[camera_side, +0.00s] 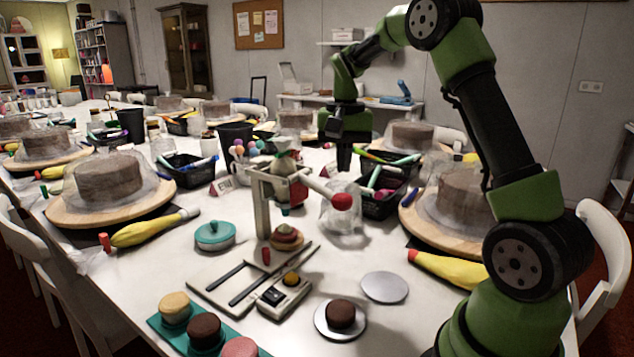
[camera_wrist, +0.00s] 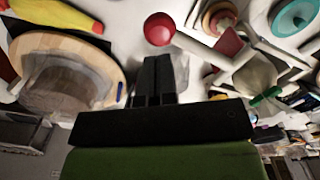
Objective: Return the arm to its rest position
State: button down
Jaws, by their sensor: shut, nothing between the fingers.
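My gripper (camera_side: 344,158) hangs at the end of my green and black arm, above the middle of the white table, with its fingers pointing down. In the wrist view my gripper (camera_wrist: 158,62) shows two black fingers side by side, shut and empty. In the side view it is above and behind a clear plastic-looking bag (camera_side: 343,222) and left of a black basket (camera_side: 380,200). It appears apart from the things around it, though its exact height above the table is hard to tell.
A stand with a red-tipped arm (camera_side: 341,202) rises in front of my gripper. Covered cakes on wooden turntables (camera_side: 70,214) stand at left and right. A teal lidded dish (camera_side: 215,236), a grey disc (camera_side: 384,287) and a plate with a brown cake (camera_side: 341,315) lie nearer.

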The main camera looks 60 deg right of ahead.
jog(key=shift+r, duration=0.35)
jog(key=s+a+r+n+t, duration=0.35)
jog(key=a+r, duration=0.35)
jog(key=a, duration=0.3)
jog(key=s+a+n+t+y, duration=0.2)
jog(key=s+a+n+t, duration=0.1)
jog(key=s+a, duration=0.6)
jog(key=s+n, duration=0.1)
jog(key=s, duration=0.3)
jog(key=shift+a+f+t, duration=0.15)
jog(key=shift+a+t, duration=0.2)
jog(key=shift+a, duration=0.05)
